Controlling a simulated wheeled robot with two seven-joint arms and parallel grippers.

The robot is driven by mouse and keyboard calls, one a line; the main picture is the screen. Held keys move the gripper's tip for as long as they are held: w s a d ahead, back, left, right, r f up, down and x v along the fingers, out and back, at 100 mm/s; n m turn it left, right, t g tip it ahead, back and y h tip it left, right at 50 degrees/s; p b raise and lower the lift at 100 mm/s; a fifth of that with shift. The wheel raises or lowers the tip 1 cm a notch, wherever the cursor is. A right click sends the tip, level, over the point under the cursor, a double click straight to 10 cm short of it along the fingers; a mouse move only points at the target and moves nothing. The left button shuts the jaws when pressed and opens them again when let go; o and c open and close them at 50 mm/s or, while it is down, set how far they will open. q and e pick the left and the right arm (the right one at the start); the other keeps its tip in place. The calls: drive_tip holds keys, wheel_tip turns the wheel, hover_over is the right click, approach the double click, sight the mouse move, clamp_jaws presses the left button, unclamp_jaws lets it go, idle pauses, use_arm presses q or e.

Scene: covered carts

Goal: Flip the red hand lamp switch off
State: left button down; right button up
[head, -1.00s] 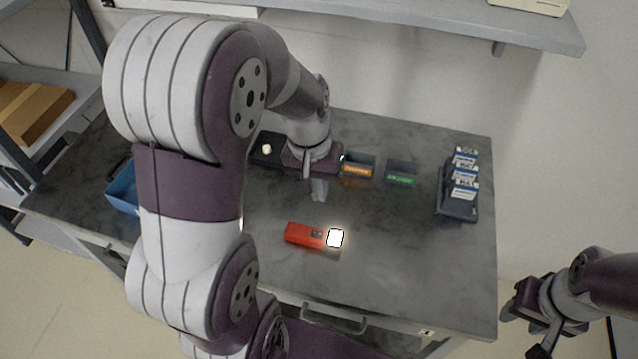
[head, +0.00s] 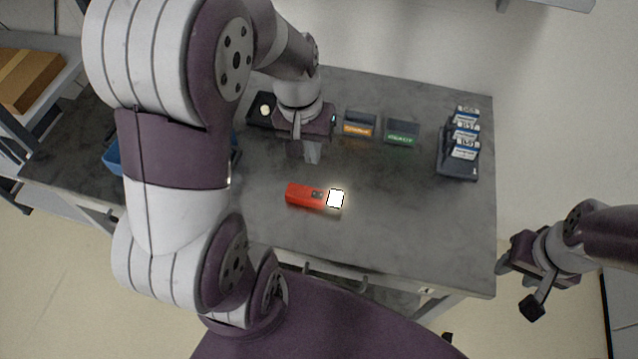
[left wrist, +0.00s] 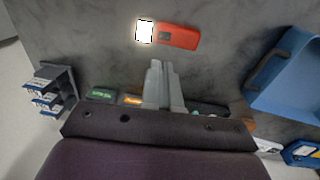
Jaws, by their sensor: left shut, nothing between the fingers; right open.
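The red hand lamp (head: 300,195) lies on the grey table, its square lens at the right end glowing white. A small dark switch (head: 317,195) sits on its body beside the lens; its exact position is too small to tell. In the left wrist view the lamp (left wrist: 180,37) lies beyond the fingertips, its lens lit. My left gripper (head: 312,157) is shut and empty, above the table and behind the lamp, apart from it; its closed fingers also show in the left wrist view (left wrist: 156,66). My right gripper (head: 515,285) is open, off the table's right edge.
A dark rack of cards (head: 457,160) stands at the right. A blue bin (left wrist: 285,78) is partly hidden by my left arm in the head view. The table right of the lamp is clear.

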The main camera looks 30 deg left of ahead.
sight(320, 195)
use_arm(q)
drive_tip(key=f, duration=0.8)
drive_tip(key=d+f, duration=0.1)
drive_tip(key=f, duration=0.4)
drive_tip(key=shift+w, duration=0.2)
